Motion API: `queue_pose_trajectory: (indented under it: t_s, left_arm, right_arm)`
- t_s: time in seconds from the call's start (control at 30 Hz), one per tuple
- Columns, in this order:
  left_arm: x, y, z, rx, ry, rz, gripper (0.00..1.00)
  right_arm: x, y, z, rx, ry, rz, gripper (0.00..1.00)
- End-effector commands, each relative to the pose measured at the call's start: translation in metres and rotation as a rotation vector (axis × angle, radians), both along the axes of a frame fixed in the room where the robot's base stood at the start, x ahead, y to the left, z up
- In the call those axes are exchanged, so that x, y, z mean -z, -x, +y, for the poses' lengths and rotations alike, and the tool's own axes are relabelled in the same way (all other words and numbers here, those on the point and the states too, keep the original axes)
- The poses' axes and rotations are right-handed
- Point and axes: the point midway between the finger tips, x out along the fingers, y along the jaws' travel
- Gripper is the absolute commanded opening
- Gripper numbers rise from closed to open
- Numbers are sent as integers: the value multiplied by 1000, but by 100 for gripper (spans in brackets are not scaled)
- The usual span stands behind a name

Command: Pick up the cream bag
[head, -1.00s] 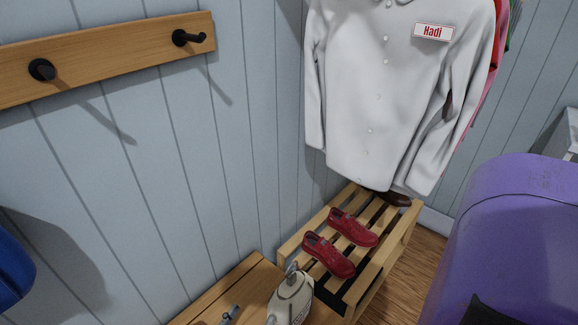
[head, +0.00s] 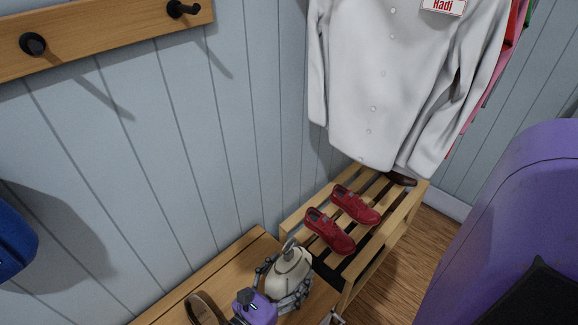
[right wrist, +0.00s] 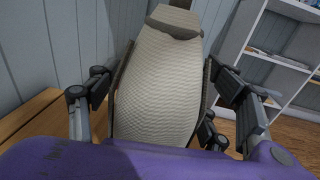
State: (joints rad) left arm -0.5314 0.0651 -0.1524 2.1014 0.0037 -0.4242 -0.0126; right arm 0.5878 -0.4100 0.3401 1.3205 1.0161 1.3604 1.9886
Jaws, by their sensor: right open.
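The cream bag (head: 290,262) stands upright on the wooden bench (head: 235,268), with a grey loop at its top. My right gripper (head: 283,279) is open, with its dark fingers on either side of the bag. In the right wrist view the bag's woven cream side (right wrist: 160,88) fills the space between the two fingers. The fingers are close to the bag's edges; I cannot tell whether they touch it. The bag's lower part is hidden by the purple gripper body. My left gripper is not in view.
Red shoes (head: 330,230) sit on a slatted rack (head: 408,215) just beyond the bag, under a hanging white coat (head: 370,80). A brown strap-like loop (head: 205,308) is at the bench's near edge. A hook rail (head: 100,35) is on the wall; a blue object (head: 14,240) is at left.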

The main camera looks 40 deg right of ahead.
Motion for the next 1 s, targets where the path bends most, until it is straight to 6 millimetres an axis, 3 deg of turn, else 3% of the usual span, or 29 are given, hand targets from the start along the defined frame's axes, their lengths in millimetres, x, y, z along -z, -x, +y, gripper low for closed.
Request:
queue_pose_trajectory:
  t_s: [0.2,0.7,1.0]
  left_arm:
    - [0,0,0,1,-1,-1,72]
    - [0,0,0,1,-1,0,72]
    - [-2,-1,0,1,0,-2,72]
  right_arm:
    - [0,-1,-1,-1,0,0,73]
    - [-1,-1,0,-1,2,-1,10]
    - [-9,-1,-1,-1,2,-4,9]
